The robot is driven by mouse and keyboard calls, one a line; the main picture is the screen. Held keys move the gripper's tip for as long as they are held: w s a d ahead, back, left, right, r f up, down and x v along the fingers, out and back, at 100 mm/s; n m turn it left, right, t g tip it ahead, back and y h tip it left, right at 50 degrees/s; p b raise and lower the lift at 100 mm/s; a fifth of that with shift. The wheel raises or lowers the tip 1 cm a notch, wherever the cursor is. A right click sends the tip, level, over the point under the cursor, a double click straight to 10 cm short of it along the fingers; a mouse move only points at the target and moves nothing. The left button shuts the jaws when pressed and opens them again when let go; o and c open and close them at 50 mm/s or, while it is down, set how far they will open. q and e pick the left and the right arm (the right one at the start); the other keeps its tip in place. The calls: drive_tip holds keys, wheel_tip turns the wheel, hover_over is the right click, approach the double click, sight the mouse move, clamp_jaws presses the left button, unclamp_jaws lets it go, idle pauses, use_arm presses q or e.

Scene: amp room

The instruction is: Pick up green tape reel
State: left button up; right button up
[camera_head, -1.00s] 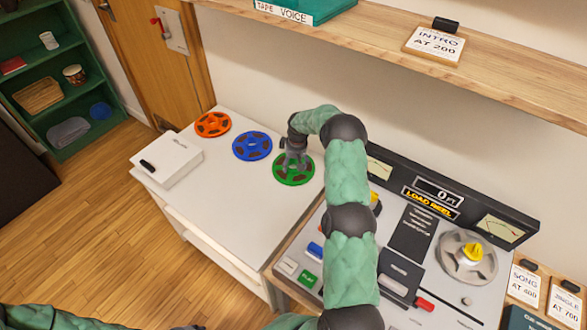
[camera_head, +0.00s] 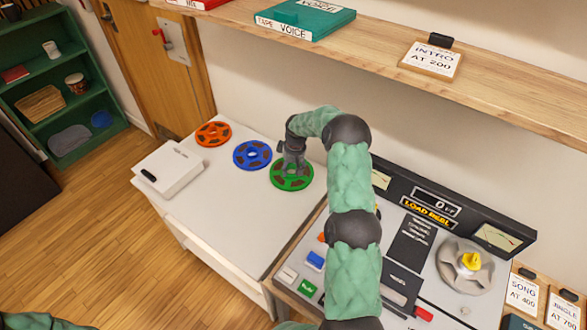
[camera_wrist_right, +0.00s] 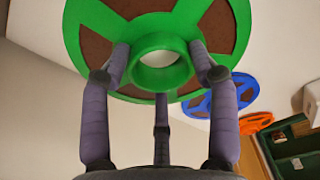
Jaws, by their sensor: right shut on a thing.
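The green tape reel (camera_head: 291,183) is at the right end of the row of reels, over the white tabletop. My right gripper (camera_head: 293,160) is on it from above. In the wrist view, the fingers of my right gripper (camera_wrist_right: 160,75) are closed around the raised hub ring of the green reel (camera_wrist_right: 85,35). The reel looks much larger there than the other reels, so it appears lifted off the table; the gap is hard to judge in the head view. My left gripper is out of view.
A blue reel (camera_head: 252,164) and an orange reel (camera_head: 213,143) lie on the white table (camera_head: 220,205). A white box (camera_head: 170,168) sits at its left. The tape machine (camera_head: 410,285) with a spindle reel (camera_head: 482,276) stands right. A wooden shelf (camera_head: 370,45) is above.

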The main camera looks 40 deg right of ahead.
drive_tip(key=a+r, duration=0.1)
drive_tip(key=s+a+r, duration=0.1)
drive_tip(key=r, duration=0.1)
drive_tip(key=s+a+r+p, duration=0.1)
drive_tip(key=r, duration=0.1)
drive_tip(key=shift+a, duration=0.3)
drive_tip(key=s+a+r+p, duration=0.1)
drive_tip(key=s+a+r, duration=0.2)
drive_tip(key=a, duration=0.4)
drive_tip(key=shift+s+r, duration=0.15)
drive_tip(key=shift+s, duration=0.35)
drive_tip(key=shift+a, duration=0.2)
